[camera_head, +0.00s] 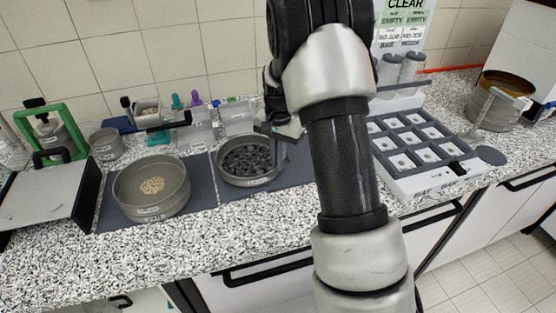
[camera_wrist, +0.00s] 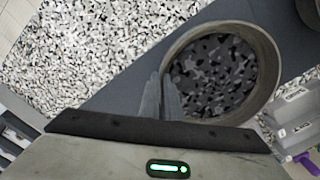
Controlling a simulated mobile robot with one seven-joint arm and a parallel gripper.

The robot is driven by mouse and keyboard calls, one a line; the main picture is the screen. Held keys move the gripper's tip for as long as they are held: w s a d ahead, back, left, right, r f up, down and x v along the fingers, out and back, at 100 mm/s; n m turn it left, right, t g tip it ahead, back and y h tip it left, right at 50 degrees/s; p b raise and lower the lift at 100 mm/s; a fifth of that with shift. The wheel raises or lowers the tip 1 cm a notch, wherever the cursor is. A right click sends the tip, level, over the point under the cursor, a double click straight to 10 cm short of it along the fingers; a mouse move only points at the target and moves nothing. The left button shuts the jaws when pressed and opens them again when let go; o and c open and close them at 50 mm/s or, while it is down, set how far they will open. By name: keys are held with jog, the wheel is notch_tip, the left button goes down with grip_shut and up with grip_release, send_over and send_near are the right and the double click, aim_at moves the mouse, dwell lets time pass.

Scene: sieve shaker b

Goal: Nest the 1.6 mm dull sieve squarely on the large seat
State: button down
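A round grey sieve (camera_head: 248,181) with dark mottled lumps inside sits on a dark mat, left of my arm in the head view. In the wrist view it fills the upper right (camera_wrist: 275,70). My gripper (camera_wrist: 161,78) points down at its rim, on the right side in the head view. The fingers are nearly together and appear closed on the rim; the tips are partly hidden. A second, larger-looking grey sieve (camera_head: 150,207) with tan grains stands to the left. Labels on both are too small to read. I cannot tell which one is 1.6 mm.
A green-framed device (camera_head: 50,135) and a small cup (camera_head: 106,145) stand at the left. Bins (camera_head: 198,135) stand behind the sieves. A white rack (camera_head: 415,187) with grey compartments is right of my arm. A brown-lined round pan (camera_head: 495,108) stands far right. The speckled front counter is clear.

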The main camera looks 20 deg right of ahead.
jog(key=shift+f, duration=0.2)
dwell(0.5)
jog(key=c, duration=1.9)
grip_release()
jog(key=shift+r+p, duration=2.25)
jog(key=shift+r, duration=1.25)
